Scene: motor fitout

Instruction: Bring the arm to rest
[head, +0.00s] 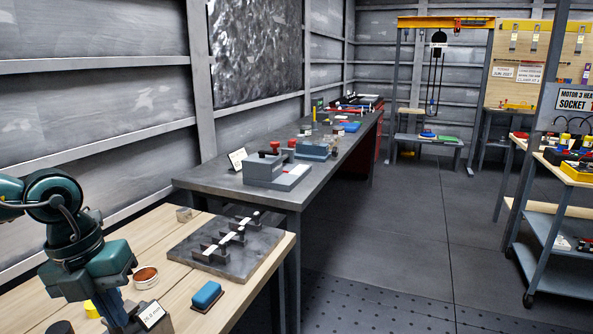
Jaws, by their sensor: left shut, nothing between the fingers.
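My left arm comes in from the left edge in the head view, dark teal, and bends down over the wooden bench (190,290). My left gripper (114,308) hangs at its end, low over the bench near the bottom of the picture. It is shut and nothing shows in it. The tips are partly hidden beside a small block with a white tag (152,315) reading about 26.0 mm. My right gripper is not in view.
Near the gripper are an orange-brown round dish (146,277), a blue block (206,295), a yellow piece (91,309) and a dark plate with upright brackets (225,255). A long grey workbench (215,181) stands behind. A shelf cart (555,215) stands right; the floor (400,240) between is clear.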

